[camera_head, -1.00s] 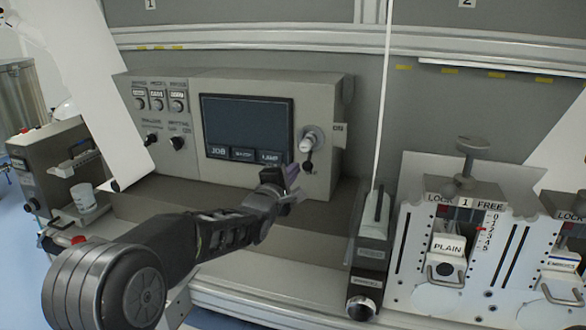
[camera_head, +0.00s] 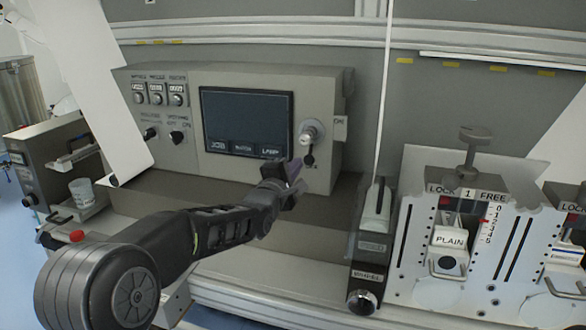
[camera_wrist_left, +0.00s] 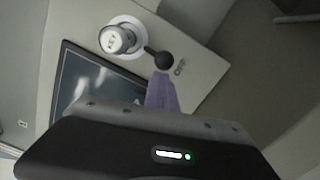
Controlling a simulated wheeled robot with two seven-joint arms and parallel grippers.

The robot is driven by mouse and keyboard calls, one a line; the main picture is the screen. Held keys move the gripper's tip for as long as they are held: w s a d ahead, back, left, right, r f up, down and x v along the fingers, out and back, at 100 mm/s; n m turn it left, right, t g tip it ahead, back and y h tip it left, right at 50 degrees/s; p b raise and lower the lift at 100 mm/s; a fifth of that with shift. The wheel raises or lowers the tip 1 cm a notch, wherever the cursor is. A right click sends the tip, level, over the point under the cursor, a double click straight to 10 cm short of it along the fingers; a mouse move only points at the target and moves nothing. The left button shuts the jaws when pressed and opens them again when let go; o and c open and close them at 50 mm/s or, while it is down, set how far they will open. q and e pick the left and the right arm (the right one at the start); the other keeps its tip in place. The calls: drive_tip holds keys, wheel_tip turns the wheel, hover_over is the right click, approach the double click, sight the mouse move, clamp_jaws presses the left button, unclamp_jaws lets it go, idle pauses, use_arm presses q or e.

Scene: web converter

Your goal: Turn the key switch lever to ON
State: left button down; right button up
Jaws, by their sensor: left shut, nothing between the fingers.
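The key switch (camera_head: 311,132) is a round pale knob on the right of the grey control panel, beside the screen. Its black ball-ended lever (camera_head: 309,159) points down in the head view. In the left wrist view, the switch (camera_wrist_left: 118,39) has its lever (camera_wrist_left: 163,60) pointing at the OFF label (camera_wrist_left: 181,67). My left gripper (camera_head: 292,173) is shut and empty, just below and left of the lever. Its purple fingertips (camera_wrist_left: 162,92) lie close to the ball; I cannot tell whether they touch. My right gripper is not in view.
The panel's dark screen (camera_head: 246,122) is left of the switch, with smaller knobs farther left. A grey ledge (camera_head: 235,197) runs below. A lever unit (camera_head: 372,245) and the PLAIN block's station (camera_head: 462,205) stand at right.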

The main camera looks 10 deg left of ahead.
use_arm(q)
drive_tip(key=d+r+n+b, duration=0.2)
drive_tip(key=d+n+b, duration=0.2)
drive_tip(key=n, duration=0.5)
drive_tip(key=d+r+n+y+b, duration=0.1)
drive_tip(key=d+r+n+b, duration=0.1)
drive_tip(key=d+n+b, duration=0.3)
drive_tip(key=shift+s+d+r+n+t+b, duration=0.3)
drive_tip(key=shift+r+n+b, duration=0.1)
drive_tip(key=shift+n+b, duration=1.55)
drive_tip(key=s+b, duration=0.2)
drive_tip(key=s, duration=0.5)
drive_tip(key=shift+s+a+f, duration=0.15)
drive_tip(key=shift+s+f, duration=0.15)
drive_tip(key=shift+s, duration=0.1)
